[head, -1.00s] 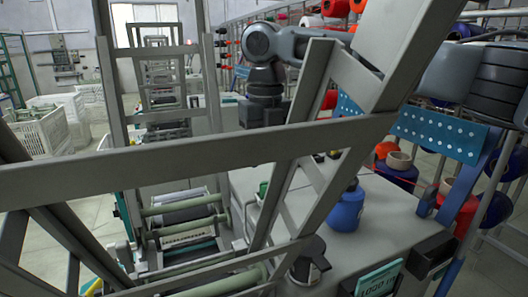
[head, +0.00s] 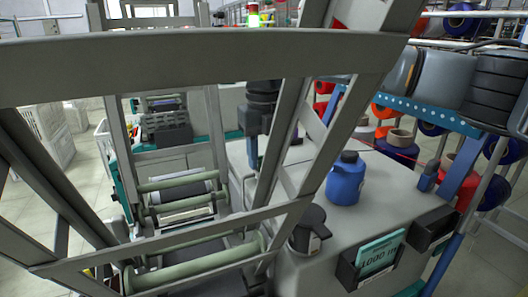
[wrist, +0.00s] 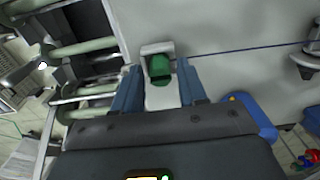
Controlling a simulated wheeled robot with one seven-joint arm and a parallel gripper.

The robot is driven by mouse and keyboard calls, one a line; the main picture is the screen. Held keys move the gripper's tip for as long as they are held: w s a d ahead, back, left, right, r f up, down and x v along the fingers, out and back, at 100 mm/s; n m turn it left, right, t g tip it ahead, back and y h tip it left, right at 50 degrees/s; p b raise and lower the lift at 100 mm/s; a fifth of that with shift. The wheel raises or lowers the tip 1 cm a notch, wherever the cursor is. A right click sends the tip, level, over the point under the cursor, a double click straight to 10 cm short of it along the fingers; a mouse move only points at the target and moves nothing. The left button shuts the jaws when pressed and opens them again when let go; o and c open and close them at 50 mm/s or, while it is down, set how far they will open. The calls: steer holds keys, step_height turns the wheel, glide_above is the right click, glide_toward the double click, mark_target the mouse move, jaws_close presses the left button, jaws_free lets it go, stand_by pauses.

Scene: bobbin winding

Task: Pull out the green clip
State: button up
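The green clip (wrist: 160,69) shows near the top centre of the wrist view, seated in a pale bracket (wrist: 157,47) on the grey machine top. My gripper (wrist: 159,80) is open, with one blue finger to the left and one to the right of the clip. The fingertips reach about level with the clip, and gaps show on both sides. In the head view I cannot make out the clip; the metal frame and my arm (head: 256,118) cover that area.
A grey metal frame (head: 200,66) crosses the head view in front. A blue jug (head: 345,180) and a dark pot (head: 309,230) stand on the machine top (head: 375,217). Rollers (head: 180,196) lie to the left. A dark thread (wrist: 245,50) runs right from near the clip.

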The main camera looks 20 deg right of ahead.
jaws_close()
step_height(320, 180, up, 4)
steer(key=p, duration=0.4)
steer(key=shift+r+p, duration=0.25)
steer(key=shift+p, duration=0.05)
